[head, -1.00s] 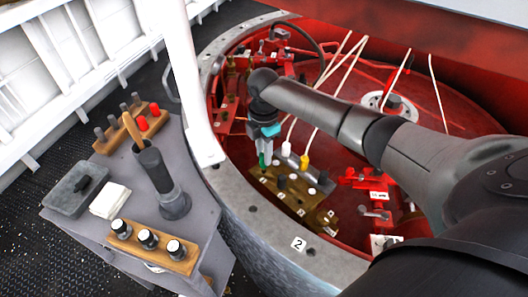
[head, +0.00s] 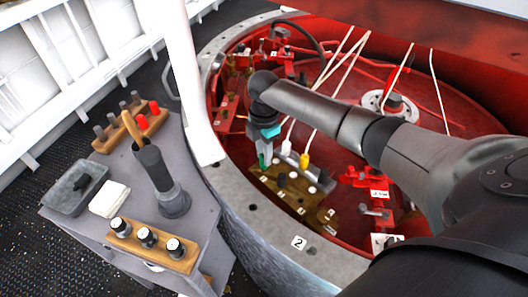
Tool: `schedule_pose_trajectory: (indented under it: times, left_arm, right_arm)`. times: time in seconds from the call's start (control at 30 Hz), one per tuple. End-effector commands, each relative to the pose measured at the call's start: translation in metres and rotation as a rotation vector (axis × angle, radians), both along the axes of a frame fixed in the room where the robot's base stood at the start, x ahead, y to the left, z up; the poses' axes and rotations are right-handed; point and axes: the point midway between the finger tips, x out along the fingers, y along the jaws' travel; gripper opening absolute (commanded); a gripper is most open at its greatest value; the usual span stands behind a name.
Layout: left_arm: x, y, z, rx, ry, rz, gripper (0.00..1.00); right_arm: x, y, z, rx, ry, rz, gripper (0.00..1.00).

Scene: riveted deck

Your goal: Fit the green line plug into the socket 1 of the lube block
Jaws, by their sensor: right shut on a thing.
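The green line plug (head: 262,161) is held upright in my right gripper (head: 264,146), which is shut on it. It is at the far left corner of the brass lube block (head: 269,187). I cannot tell whether the plug's lower end is in a socket or just above it. A white plug (head: 286,147) and a yellow plug (head: 304,160) stand beside it along the block's back edge, with pale lines rising from them. Dark and white caps sit on the block, with small number labels along its front. My left gripper is not in view.
The block lies inside a red round well with a grey riveted rim (head: 240,197) marked 2. Red valves (head: 375,213) stand to the right. At left, a grey cart top holds a tray (head: 75,188), a cloth (head: 110,199), a dark cylinder and wooden racks (head: 153,245).

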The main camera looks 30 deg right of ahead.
Motion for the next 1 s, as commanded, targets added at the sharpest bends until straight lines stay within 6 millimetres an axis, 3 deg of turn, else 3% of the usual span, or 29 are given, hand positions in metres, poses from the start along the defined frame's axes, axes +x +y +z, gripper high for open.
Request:
schedule_pose_trajectory:
  times: [1.0]
  left_arm:
    - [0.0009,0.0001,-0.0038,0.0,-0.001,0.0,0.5]
  right_arm:
    - [-0.0001,0.0,-0.0101,0.0,0.0,0.0,0.0]
